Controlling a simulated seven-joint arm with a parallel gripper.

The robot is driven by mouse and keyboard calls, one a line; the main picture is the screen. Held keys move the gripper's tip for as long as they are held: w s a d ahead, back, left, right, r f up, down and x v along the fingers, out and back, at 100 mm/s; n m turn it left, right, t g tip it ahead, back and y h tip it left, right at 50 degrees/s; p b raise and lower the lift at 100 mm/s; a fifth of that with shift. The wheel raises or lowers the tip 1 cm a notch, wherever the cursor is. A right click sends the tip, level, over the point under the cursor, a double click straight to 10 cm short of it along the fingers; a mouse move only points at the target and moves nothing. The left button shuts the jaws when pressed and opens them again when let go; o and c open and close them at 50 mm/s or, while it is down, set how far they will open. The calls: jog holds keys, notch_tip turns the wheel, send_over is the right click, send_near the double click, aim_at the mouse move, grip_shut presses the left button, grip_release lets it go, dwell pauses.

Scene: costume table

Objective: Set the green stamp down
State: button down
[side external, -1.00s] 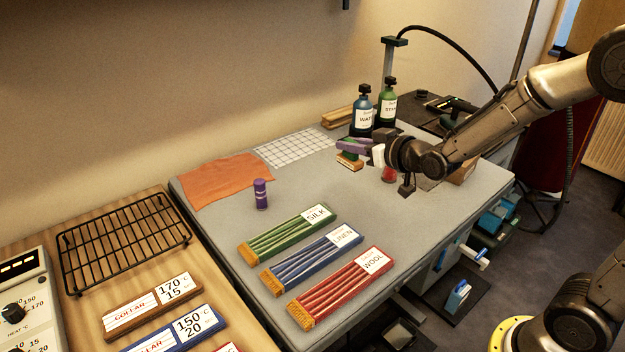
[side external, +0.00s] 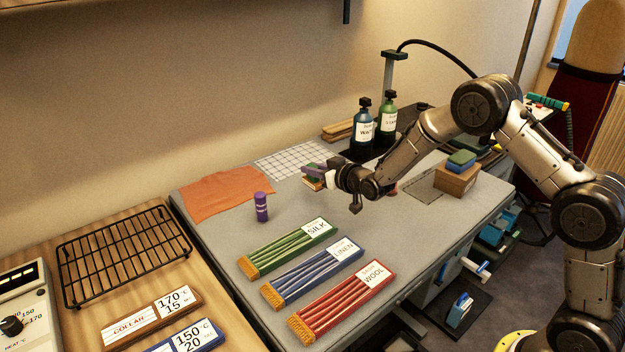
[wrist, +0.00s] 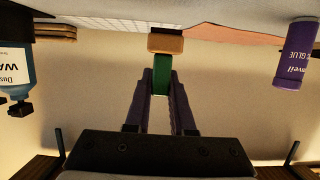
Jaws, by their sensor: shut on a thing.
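The green stamp (side external: 315,183) has a green handle and a tan block at its end. It is at the left tip of my gripper (side external: 316,170), which reaches leftward, low over the grey table (side external: 212,225). In the wrist view the purple fingers of my gripper (wrist: 160,88) are shut on the green handle of the stamp (wrist: 162,75), with the tan block beyond the tips. I cannot tell whether the block touches the table. The fingers partly hide the stamp in the side view.
A purple glue bottle (side external: 261,208) stands to the left, near an orange cloth (side external: 225,192). A white grid sheet (side external: 293,160) lies behind. Blue (side external: 363,127) and green (side external: 388,112) bottles stand at the back. Silk, linen and wool strip packs (side external: 315,272) lie in front. Between is bare table.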

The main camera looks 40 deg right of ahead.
aim_at(318, 180)
jog(key=shift+w+f, duration=0.2)
jog(key=shift+f, duration=1.5)
jog(key=shift+f, duration=0.2)
jog(key=c, duration=0.8)
grip_release()
jog(key=shift+o, duration=0.2)
jog(key=shift+r, duration=0.1)
jog(key=shift+s+r, duration=0.15)
jog(key=shift+s, duration=0.15)
jog(key=v, duration=1.1)
jog(key=shift+s+r, duration=0.1)
jog(key=shift+s, duration=0.15)
